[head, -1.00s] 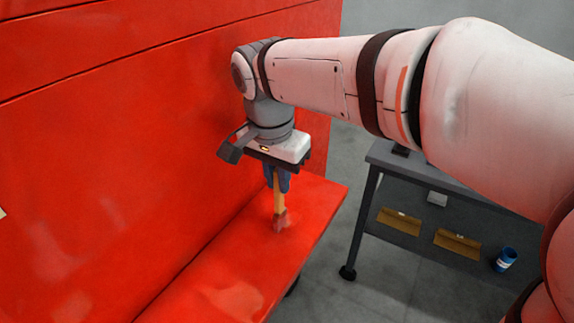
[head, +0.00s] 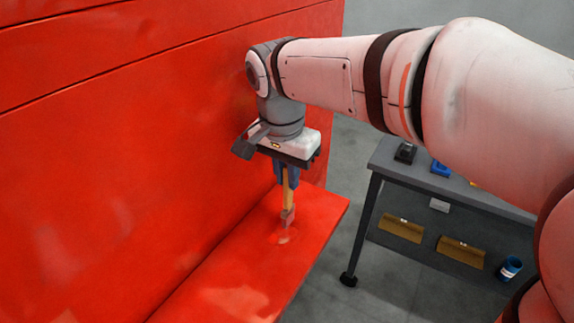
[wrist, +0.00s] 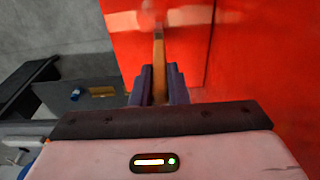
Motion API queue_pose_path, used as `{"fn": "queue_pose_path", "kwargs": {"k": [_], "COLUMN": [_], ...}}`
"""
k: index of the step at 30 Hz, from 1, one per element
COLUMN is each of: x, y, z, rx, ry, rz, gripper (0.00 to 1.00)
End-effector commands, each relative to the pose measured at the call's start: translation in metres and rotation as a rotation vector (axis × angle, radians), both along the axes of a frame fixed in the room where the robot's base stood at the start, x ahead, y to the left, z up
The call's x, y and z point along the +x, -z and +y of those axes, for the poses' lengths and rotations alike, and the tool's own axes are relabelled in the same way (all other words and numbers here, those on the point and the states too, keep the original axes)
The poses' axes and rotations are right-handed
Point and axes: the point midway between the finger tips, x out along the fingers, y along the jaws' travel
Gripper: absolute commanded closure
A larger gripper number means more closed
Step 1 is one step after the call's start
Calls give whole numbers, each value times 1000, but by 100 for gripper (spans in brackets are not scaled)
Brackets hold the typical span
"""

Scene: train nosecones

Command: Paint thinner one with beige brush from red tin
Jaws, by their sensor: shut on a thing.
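My gripper (head: 287,172) is shut on the handle of a beige brush (head: 287,197), which points down. The brush also shows in the wrist view (wrist: 158,55), between the blue-grey fingers. Its bristle end looks reddish and hangs at or just above a red ledge (head: 225,285); I cannot tell whether it touches. A paler, glossy patch lies on the ledge around the tip. A tall red panel (head: 120,150) rises behind the ledge. No red tin is in view.
A grey wheeled cart (head: 450,205) stands to the right, with a black item (head: 405,152) and a blue item (head: 440,168) on top. Its lower shelf holds two tan pieces (head: 401,229) (head: 460,251) and a blue tin (head: 510,268). Grey floor lies between ledge and cart.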

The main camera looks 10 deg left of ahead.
Motion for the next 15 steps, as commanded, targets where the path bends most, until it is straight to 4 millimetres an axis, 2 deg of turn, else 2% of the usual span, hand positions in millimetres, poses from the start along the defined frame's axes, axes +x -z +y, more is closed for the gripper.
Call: {"fn": "queue_pose_path", "kwargs": {"k": [2,4,15], "x": [1,1,3], "y": [-8,-24,-56], "z": [-2,-2,-6], "rx": [0,2,1], "ry": [1,4,13], "rz": [0,-3,0], "gripper": [100,100,100]}}
